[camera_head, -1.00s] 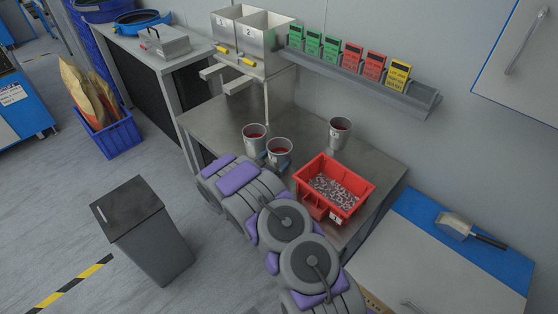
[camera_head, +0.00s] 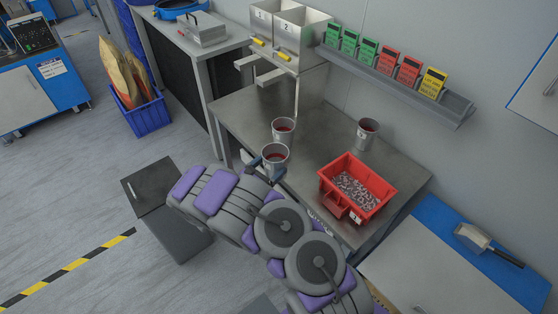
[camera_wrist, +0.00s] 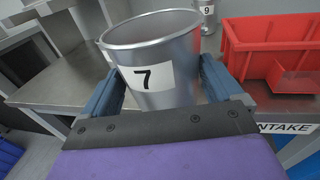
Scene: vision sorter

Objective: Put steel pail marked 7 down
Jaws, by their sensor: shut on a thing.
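The steel pail marked 7 (camera_wrist: 160,75) is upright between the two blue fingers of my gripper (camera_wrist: 160,92), which is shut on it. In the head view this pail (camera_head: 275,158) is at the front edge of the steel bench (camera_head: 240,110), with my gripper (camera_head: 268,166) around it from the front. Its base is hidden behind the gripper, so I cannot tell whether it touches the bench. Its inside looks reddish in the head view.
Another pail (camera_head: 283,130) stands just behind, and the pail marked 9 (camera_head: 367,133) stands farther back right. A red bin of small metal parts (camera_head: 333,172) is on the right. The bench's left part is clear. A grey waste bin (camera_head: 170,225) stands on the floor.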

